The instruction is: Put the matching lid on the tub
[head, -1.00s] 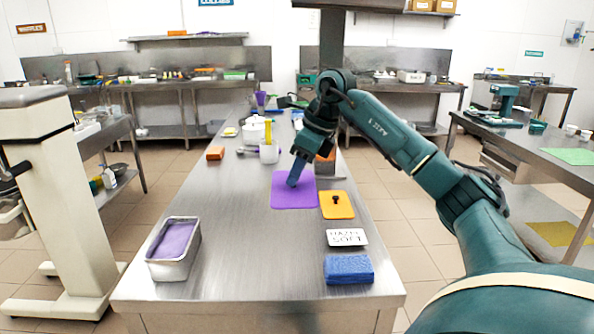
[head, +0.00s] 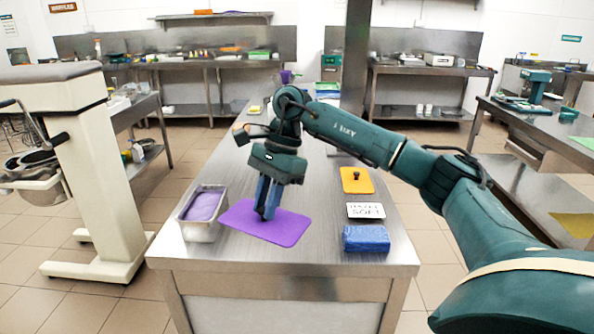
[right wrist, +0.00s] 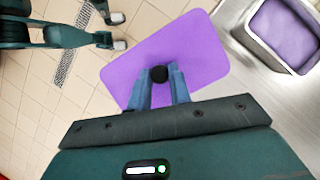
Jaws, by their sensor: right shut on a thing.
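A metal tub (head: 198,232) with purple contents stands at the near left of the steel table. My right gripper (head: 265,212) is shut on the black knob of a flat purple lid (head: 285,230). The lid is held off the table, just right of the tub, with its left end close to the tub's rim. In the right wrist view the lid (right wrist: 195,45) hangs below my fingers (right wrist: 159,82), and the tub (right wrist: 248,40) is at upper right, apart from it. An orange lid (head: 352,187) with a dark knob lies farther right on the table. My left gripper is not seen.
The table's middle is mostly clear.

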